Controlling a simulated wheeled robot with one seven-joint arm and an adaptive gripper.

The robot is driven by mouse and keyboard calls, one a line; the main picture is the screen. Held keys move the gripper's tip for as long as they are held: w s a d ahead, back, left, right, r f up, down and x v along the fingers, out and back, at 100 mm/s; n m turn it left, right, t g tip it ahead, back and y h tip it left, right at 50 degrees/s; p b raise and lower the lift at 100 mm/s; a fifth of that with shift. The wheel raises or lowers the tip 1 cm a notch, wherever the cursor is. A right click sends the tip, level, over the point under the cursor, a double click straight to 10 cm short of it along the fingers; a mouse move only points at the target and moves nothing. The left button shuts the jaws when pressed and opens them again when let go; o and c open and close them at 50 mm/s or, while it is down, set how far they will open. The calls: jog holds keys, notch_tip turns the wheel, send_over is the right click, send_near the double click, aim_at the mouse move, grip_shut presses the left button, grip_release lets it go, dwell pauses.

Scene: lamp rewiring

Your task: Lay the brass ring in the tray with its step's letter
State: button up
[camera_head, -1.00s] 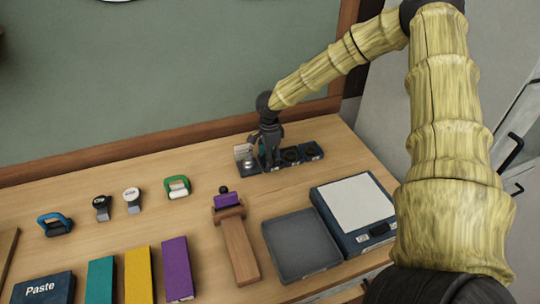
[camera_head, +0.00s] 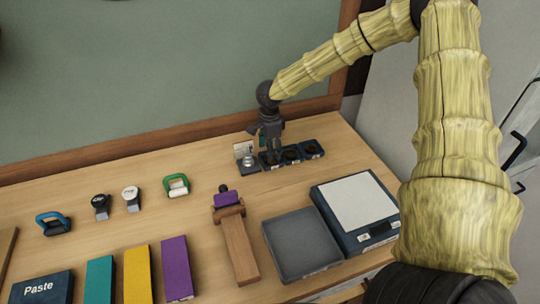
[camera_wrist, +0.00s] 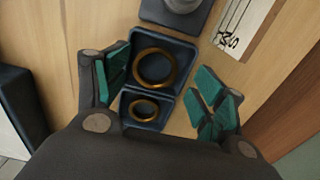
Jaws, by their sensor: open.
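Two brass rings show in the wrist view, a larger one (camera_wrist: 154,68) and a smaller one (camera_wrist: 143,110). Each lies flat in its own small navy tray, the larger tray (camera_wrist: 187,48) beside the smaller tray (camera_wrist: 128,98). My gripper (camera_wrist: 163,88) is open above them, its teal-padded fingers on either side, holding nothing. In the head view my gripper (camera_head: 270,146) hangs over the row of small dark trays (camera_head: 312,150) at the back of the table. The trays' letters are too small to read.
A grey metal piece (camera_head: 248,159) stands at the row's left end, by a handwritten card (camera_wrist: 240,30). A large grey tray (camera_head: 300,245) and a white-topped scale (camera_head: 355,204) are in front.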

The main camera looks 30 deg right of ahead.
notch_tip(320, 180, up, 10)
jog(key=b, duration=0.2)
jog(key=shift+a+r, duration=0.15)
jog(key=shift+s, duration=0.1)
dwell(0.5)
